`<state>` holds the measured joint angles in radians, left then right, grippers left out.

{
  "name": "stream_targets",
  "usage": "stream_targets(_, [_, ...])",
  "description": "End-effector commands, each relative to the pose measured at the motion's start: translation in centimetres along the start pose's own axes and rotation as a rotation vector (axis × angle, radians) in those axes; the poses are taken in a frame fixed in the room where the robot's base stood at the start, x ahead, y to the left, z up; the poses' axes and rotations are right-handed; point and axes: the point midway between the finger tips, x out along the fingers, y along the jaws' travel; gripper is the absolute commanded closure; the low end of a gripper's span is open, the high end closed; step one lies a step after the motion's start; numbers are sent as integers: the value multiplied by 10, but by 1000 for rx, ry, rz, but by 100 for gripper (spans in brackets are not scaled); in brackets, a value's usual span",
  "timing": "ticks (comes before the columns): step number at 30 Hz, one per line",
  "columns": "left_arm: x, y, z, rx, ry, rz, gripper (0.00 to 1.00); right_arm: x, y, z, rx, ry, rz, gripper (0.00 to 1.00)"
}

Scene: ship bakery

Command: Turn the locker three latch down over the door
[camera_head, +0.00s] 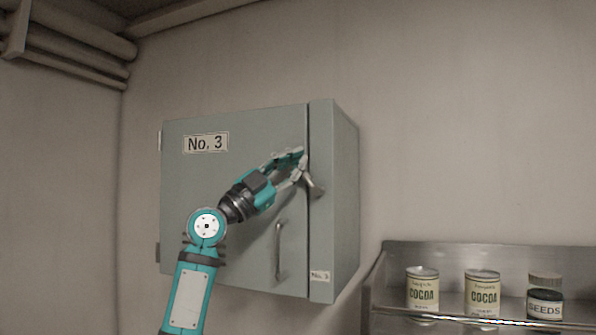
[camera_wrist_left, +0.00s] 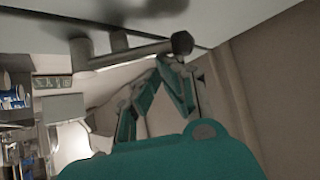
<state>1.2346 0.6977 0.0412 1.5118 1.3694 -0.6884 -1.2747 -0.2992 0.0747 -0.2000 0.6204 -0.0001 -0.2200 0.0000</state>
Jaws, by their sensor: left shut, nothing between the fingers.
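The grey-green locker number three (camera_head: 335,200) is fixed to the wall, with its door (camera_head: 200,220) closed. The door bears a "No. 3" label (camera_head: 206,142) and a vertical handle (camera_head: 280,250). The latch (camera_head: 315,186) is at the door's right edge, slanting, partly hidden by my gripper. In the left wrist view the latch (camera_wrist_left: 135,53) is a grey bar with a round knob end. My left gripper (camera_head: 299,163) is shut and empty beside the latch. Its teal fingers (camera_wrist_left: 162,72) lie close to the knob end; I cannot tell if they touch. My right gripper is not in view.
A metal shelf (camera_head: 400,250) at lower right holds two cocoa tins (camera_head: 422,290) and a seeds jar (camera_head: 545,298). Pipes (camera_head: 75,45) run along the upper left. The wall right of the locker is clear.

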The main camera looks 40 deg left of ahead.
Motion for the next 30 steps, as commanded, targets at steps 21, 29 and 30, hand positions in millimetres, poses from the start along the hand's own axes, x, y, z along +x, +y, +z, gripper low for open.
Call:
stream_targets(21, [-33, 3, 28, -330, 3, -386, 100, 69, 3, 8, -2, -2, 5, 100])
stream_targets(29, [-41, 5, 35, -417, -1, -495, 100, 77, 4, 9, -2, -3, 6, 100])
stream_targets(30, [-42, 5, 35, -414, -2, -494, 100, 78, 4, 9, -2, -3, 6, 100])
